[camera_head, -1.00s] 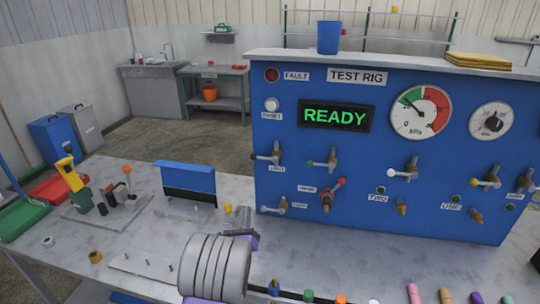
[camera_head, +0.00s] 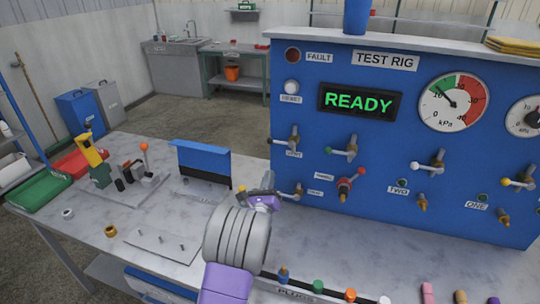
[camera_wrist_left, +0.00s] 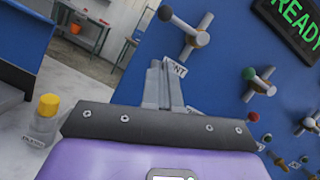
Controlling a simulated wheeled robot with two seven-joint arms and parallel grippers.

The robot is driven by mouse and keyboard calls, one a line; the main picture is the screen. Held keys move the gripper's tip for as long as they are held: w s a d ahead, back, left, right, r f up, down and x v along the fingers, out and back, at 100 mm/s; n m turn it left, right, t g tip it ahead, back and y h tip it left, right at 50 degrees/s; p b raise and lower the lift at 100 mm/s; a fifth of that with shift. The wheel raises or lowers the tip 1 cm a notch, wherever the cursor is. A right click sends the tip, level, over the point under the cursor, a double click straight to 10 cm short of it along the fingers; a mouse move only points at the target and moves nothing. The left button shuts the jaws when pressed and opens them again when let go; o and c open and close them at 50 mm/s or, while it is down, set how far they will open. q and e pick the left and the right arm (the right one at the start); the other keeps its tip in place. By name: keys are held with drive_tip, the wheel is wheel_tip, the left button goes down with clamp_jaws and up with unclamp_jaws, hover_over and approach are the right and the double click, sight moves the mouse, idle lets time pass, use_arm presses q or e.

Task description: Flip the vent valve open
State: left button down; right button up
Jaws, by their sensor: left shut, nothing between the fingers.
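The vent valve (camera_head: 293,141) is at the upper left of the blue test rig panel, above a label (camera_head: 293,154) that reads VENT. In the left wrist view the valve (camera_wrist_left: 193,37) shows a metal lever with a grey knob. My left gripper (camera_head: 268,180) is shut and empty, in front of the panel's left edge and below the valve in the picture. In the left wrist view its closed fingers (camera_wrist_left: 163,78) partly cover the VENT label and appear apart from the valve. My right gripper is not in view.
The display (camera_head: 359,101) reads READY. A yellow-capped bottle (camera_wrist_left: 44,120) stands left of my fingers. A blue-topped stand (camera_head: 203,161) is further left.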

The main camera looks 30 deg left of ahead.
sight(280, 142)
use_arm(q)
drive_tip(key=w+a+r, duration=0.3)
drive_tip(key=w+r, duration=0.1)
drive_tip(key=w, duration=0.2)
drive_tip(key=shift+a+r, duration=0.15)
drive_tip(key=shift+r, duration=0.15)
drive_tip(key=shift+w, duration=0.1)
